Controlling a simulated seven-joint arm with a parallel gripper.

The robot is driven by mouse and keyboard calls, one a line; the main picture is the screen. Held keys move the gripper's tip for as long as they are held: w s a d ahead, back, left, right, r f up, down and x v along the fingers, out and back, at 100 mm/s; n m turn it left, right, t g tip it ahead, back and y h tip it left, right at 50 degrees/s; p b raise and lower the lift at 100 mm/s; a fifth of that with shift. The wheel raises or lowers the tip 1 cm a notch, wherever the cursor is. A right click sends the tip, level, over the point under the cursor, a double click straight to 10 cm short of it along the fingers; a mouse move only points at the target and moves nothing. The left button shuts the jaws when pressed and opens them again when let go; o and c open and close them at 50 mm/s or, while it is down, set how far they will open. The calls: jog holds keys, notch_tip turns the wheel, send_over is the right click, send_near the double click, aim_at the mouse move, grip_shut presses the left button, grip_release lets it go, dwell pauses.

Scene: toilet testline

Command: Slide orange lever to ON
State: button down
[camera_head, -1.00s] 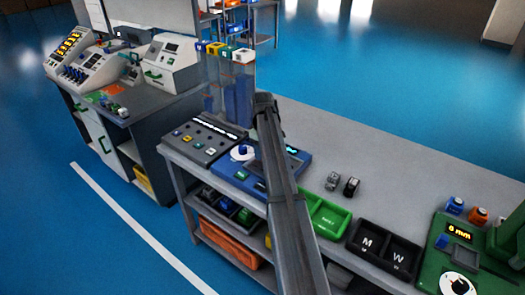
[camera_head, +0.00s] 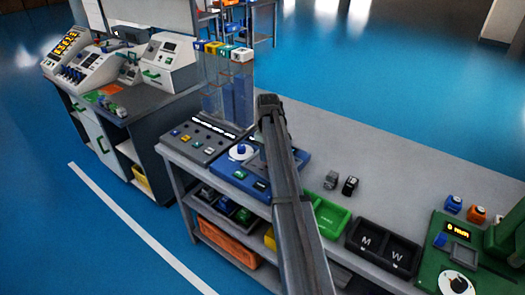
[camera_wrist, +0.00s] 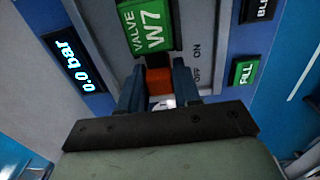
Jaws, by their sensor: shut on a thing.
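The orange lever (camera_wrist: 159,82) shows in the wrist view, between the two blue fingers of my gripper (camera_wrist: 160,92). The fingers are shut on it, one on each side. In the head view, my arm covers the lever and part of the blue panel (camera_head: 228,170).
In the wrist view, a display (camera_wrist: 75,62) reads 0.0 bar and a green FILL button (camera_wrist: 243,73) lies right. In the head view, clear water columns (camera_head: 232,95), a green bin (camera_head: 328,218) and a black M/W bin (camera_head: 383,248) stand nearby.

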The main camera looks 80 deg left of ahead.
jog(key=shift+w+d, duration=0.15)
jog(key=c, duration=0.9)
grip_release()
notch_tip(320, 180, up, 14)
jog(key=shift+f, duration=0.1)
